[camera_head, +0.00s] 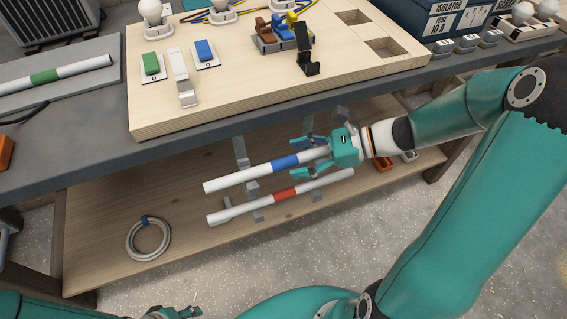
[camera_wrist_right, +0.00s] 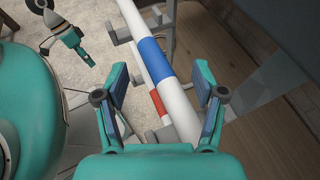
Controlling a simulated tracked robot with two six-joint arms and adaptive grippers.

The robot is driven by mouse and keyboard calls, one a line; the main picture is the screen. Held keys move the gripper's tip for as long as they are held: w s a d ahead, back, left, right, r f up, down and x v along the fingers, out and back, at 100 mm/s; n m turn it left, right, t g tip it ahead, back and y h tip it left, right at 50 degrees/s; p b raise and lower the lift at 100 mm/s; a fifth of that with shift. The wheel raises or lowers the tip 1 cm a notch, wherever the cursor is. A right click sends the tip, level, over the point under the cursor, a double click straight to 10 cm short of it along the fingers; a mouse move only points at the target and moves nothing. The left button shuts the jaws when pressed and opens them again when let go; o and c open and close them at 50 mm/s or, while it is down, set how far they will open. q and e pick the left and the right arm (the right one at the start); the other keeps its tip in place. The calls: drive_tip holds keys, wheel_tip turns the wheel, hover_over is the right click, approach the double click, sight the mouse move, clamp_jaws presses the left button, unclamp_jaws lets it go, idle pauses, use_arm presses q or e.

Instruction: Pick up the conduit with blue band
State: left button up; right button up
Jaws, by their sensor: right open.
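The white conduit with the blue band (camera_head: 286,161) lies on metal supports at the lower wooden shelf, under the workbench. It also crosses the right wrist view (camera_wrist_right: 151,58), running between my fingers. My right gripper (camera_head: 302,156) is open, with one finger on each side of this conduit, to the right of its blue band. In the right wrist view, gaps show between the conduit and the fingers. My left gripper (camera_head: 178,312) shows only partly at the bottom edge; its jaw state is unclear.
A white conduit with a red band (camera_head: 285,194) lies parallel and close in front. A conduit with a green band (camera_head: 44,77) lies on the bench top. A coiled cable (camera_head: 148,238) sits on the shelf's left. The bench edge (camera_head: 180,168) overhangs the shelf.

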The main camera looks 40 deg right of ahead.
drive_tip(key=shift+x, duration=0.95)
drive_tip(key=shift+c, duration=0.2)
clamp_jaws()
